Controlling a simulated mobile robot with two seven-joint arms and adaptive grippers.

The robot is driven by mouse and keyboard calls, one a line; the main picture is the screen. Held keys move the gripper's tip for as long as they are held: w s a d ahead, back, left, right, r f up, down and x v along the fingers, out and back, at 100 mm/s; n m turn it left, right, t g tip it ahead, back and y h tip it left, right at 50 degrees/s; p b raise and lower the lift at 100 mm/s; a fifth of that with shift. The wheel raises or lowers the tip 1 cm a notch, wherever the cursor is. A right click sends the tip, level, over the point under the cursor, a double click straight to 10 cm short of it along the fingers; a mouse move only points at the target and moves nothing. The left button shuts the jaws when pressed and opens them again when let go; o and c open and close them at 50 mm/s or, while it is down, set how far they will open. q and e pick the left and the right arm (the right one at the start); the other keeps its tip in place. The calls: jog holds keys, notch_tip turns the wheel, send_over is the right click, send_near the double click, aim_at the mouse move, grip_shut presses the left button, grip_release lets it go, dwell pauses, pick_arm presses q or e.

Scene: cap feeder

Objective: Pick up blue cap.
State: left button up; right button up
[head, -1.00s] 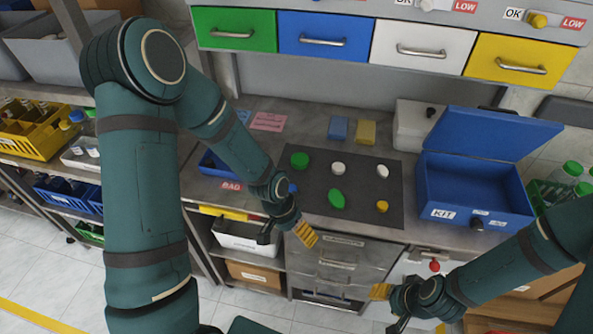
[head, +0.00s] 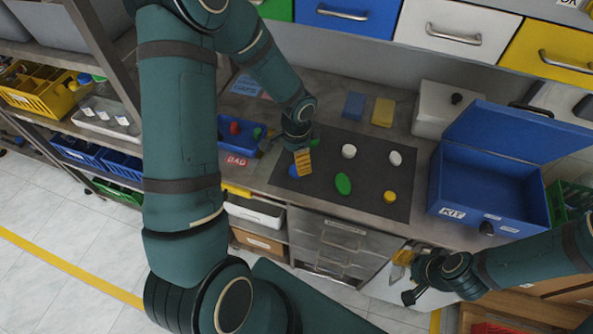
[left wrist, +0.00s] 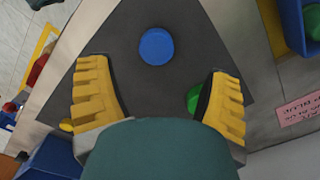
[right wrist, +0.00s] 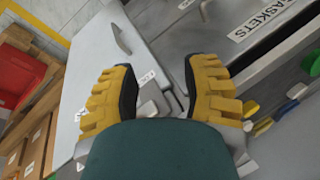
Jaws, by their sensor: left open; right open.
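The blue cap (head: 294,171) lies on the dark mat (head: 318,191) near its left edge, partly hidden by my left gripper in the head view. It shows fully in the left wrist view (left wrist: 157,46) as a round disc, ahead of and between the yellow fingers. My left gripper (head: 303,162) is open and empty above the mat, close to the cap; the fingers also show spread in the left wrist view (left wrist: 160,76). My right gripper (head: 403,258) is open and empty in front of the bench, near the drawers; it also shows in the right wrist view (right wrist: 160,80).
Green (head: 343,184), white (head: 348,151) and yellow (head: 390,196) caps share the mat. A blue tray (head: 231,148) by the BAD label stands left, holding red and green caps. The open blue KIT box (head: 462,206) stands right. Coloured drawers (head: 455,33) hang above the bench.

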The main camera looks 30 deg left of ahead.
aim_at(296, 171)
pick_arm(q)
jog(key=shift+s+d+f+b, duration=0.1)
jog(key=shift+s+f+b, duration=0.1)
jog(key=shift+f, duration=1.15)
jog(key=shift+s+f+b, duration=0.1)
jog(key=shift+f+b, duration=0.05)
jog(key=shift+f, duration=1.2)
jog(key=shift+c, duration=0.3)
jog(key=c, duration=0.8)
jog(key=shift+o, duration=0.2)
